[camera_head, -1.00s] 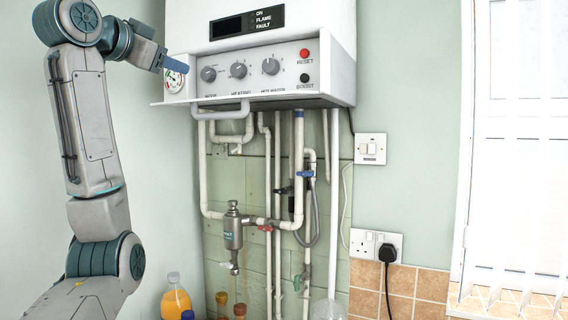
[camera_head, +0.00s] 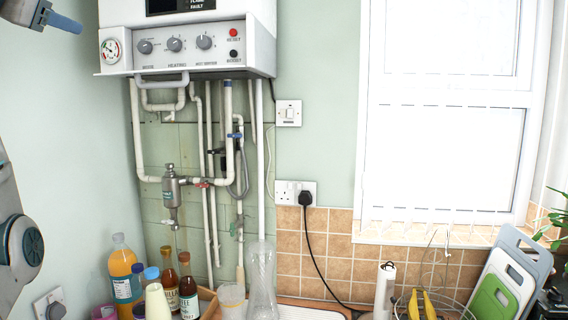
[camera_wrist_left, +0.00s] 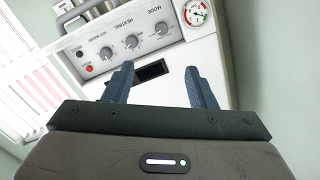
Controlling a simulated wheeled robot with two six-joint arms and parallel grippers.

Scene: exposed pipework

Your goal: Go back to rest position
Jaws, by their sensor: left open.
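My left gripper (camera_head: 66,22) is at the top left of the head view, left of the boiler and clear of it. In the left wrist view its two fingers (camera_wrist_left: 160,88) stand apart with nothing between them. The white boiler (camera_head: 262,42) hangs on the wall, with a row of grey knobs (camera_head: 175,44), a red reset button (camera_head: 234,32) and a round pressure gauge (camera_head: 111,50). The boiler also shows tilted in the left wrist view (camera_wrist_left: 178,55), beyond the fingers. My right gripper is in no view.
Pipes (camera_head: 228,120) and a grey metal filter (camera_head: 171,190) sit below the boiler. Bottles, including an orange one (camera_head: 122,285), stand at the lower left. A black plug (camera_head: 305,198) is in a wall socket. Cutting boards (camera_head: 495,295) lean at the lower right, below the window (camera_head: 445,150).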

